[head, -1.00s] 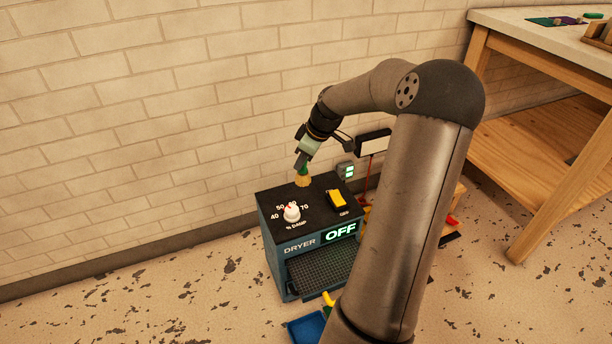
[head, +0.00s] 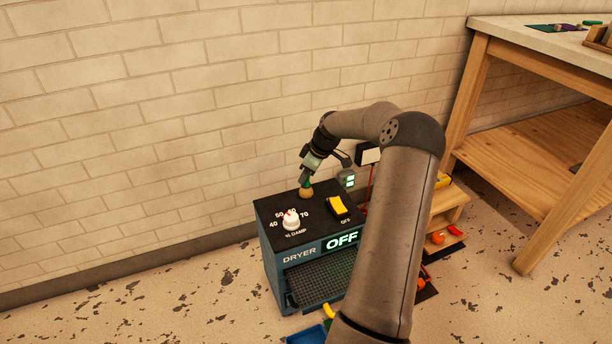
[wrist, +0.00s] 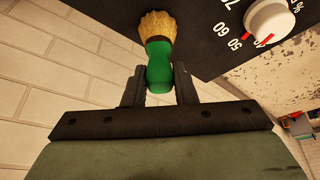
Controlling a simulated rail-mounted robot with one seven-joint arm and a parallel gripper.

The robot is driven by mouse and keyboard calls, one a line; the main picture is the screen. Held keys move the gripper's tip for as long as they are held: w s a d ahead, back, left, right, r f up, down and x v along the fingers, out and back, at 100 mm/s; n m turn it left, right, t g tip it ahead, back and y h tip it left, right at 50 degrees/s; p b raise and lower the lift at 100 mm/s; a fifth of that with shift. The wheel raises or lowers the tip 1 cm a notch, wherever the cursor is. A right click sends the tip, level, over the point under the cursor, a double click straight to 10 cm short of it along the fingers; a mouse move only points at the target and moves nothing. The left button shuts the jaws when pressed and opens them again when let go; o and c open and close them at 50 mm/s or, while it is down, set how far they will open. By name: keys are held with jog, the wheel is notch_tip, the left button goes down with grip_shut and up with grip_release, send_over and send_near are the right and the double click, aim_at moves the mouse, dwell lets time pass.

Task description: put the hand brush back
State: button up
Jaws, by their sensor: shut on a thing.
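The hand brush has a green handle and tan bristles. In the wrist view the brush (wrist: 160,62) is between the two fingers of my gripper (wrist: 160,88), which is shut on its handle. The bristles point away from the gripper, towards the black dryer top. In the head view the brush (head: 306,190) is small and partly hidden by my gripper (head: 307,178). It is over the back of the dryer top (head: 270,207); I cannot tell whether the bristles touch it.
The dryer carries a white damp knob (head: 291,219), a yellow switch (head: 338,205) and a sign reading OFF (head: 342,240). A low wooden stand (head: 447,207) with small red and orange things is to the right. A wooden table (head: 470,100) stands further right. The brick wall is behind.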

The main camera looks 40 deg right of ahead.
jog(key=shift+f, duration=0.1)
jog(key=o, duration=1)
